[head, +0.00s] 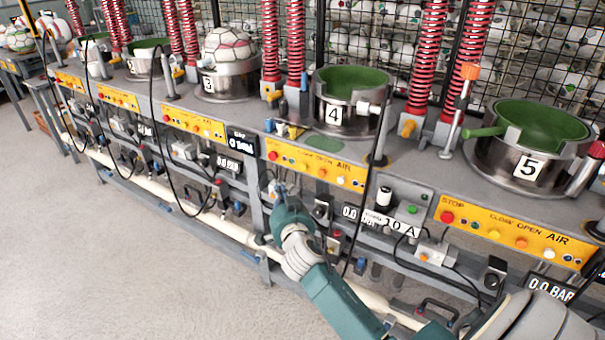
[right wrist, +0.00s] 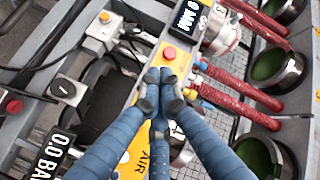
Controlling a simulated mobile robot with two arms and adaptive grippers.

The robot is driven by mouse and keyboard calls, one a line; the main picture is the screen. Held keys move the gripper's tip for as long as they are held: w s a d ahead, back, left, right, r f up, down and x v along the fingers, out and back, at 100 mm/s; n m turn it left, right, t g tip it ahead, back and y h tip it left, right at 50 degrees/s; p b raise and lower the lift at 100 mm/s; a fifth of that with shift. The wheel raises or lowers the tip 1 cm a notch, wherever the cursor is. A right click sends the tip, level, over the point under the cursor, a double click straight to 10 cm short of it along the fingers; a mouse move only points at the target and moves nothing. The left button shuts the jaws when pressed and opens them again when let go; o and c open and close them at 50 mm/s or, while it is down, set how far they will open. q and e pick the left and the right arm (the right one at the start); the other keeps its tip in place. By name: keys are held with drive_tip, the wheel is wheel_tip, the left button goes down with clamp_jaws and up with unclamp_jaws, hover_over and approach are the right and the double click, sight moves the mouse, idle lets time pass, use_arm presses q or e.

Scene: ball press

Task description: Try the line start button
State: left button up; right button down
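In the head view, a grey box with a green button (head: 412,209) is set into the bench front between the yellow panels of stations 4 and 5. Its lettering is too small to read surely, so I cannot tell whether it is the line start button. My right gripper (head: 277,187) is left of it, in front of and below the station 4 panel. In the right wrist view, its blue fingers (right wrist: 160,76) are drawn together with nothing seen between them. Their tips appear just below a red button (right wrist: 169,53) on a yellow panel; contact cannot be told. My left gripper is not in view.
The yellow station 4 panel (head: 316,165) and station 5 panel (head: 515,233) carry several coloured buttons. Black cables hang along the bench front. Green-lined moulds (head: 540,122) and red springs stand on top. The floor (head: 130,260) is clear at left.

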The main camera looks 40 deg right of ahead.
sight(303, 167)
drive_tip(key=shift+r, duration=0.1)
drive_tip(key=w+d, duration=0.3)
drive_tip(key=d, duration=0.5)
drive_tip(key=shift+w, duration=0.2)
drive_tip(key=shift+d, duration=0.2)
idle(1.4)
drive_tip(key=shift+w+d, duration=0.15)
drive_tip(key=shift+d, duration=0.1)
drive_tip(key=shift+w+d, duration=0.15)
drive_tip(key=shift+d, duration=0.3)
idle(0.7)
idle(0.3)
drive_tip(key=shift+s+a, duration=0.35)
drive_tip(key=shift+a, duration=0.45)
